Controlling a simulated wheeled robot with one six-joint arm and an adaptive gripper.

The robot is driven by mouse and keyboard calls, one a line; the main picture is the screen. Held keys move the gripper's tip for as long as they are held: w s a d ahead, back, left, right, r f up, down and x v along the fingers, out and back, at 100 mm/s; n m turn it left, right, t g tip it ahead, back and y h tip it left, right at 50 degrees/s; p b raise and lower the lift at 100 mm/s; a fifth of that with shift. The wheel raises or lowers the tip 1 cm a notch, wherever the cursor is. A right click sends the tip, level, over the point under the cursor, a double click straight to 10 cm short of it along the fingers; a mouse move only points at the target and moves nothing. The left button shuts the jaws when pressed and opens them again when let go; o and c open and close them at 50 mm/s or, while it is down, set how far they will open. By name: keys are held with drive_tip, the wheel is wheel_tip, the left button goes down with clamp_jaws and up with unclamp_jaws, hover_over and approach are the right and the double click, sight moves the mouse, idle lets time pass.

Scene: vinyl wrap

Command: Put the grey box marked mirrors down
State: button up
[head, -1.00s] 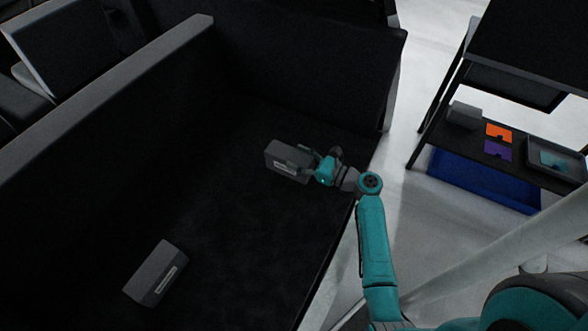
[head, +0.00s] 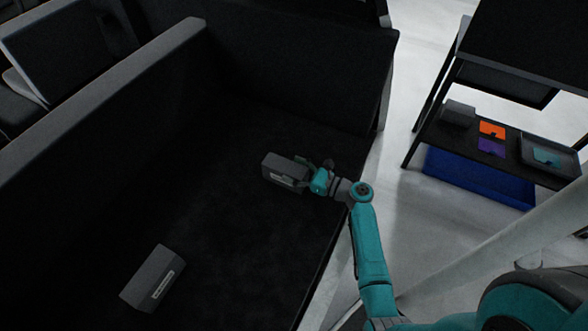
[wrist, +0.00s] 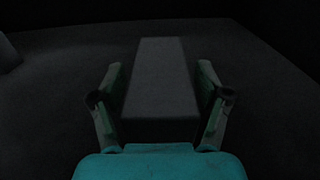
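A grey box (head: 283,171) with a pale label is at the black seat's right part in the head view; the label is too small to read. In the wrist view the box (wrist: 163,80) lies lengthwise between my fingers. My gripper (head: 308,174) comes from the right. In the wrist view its fingers (wrist: 160,92) stand open on both sides of the box, with narrow dark gaps beside it. The box looks level and low on the dark surface (head: 210,240); its underside is hidden.
A second grey labelled box (head: 152,277) lies at the lower left of the same surface. Dark raised walls (head: 100,90) bound it at left and back. At right stands a shelf with an orange card (head: 492,130), a purple card (head: 491,147), a tray (head: 530,157) and a small grey box (head: 458,113).

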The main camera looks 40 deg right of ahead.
drive_tip(key=shift+o, duration=0.5)
drive_tip(key=shift+r, duration=0.1)
drive_tip(key=v, duration=1.2)
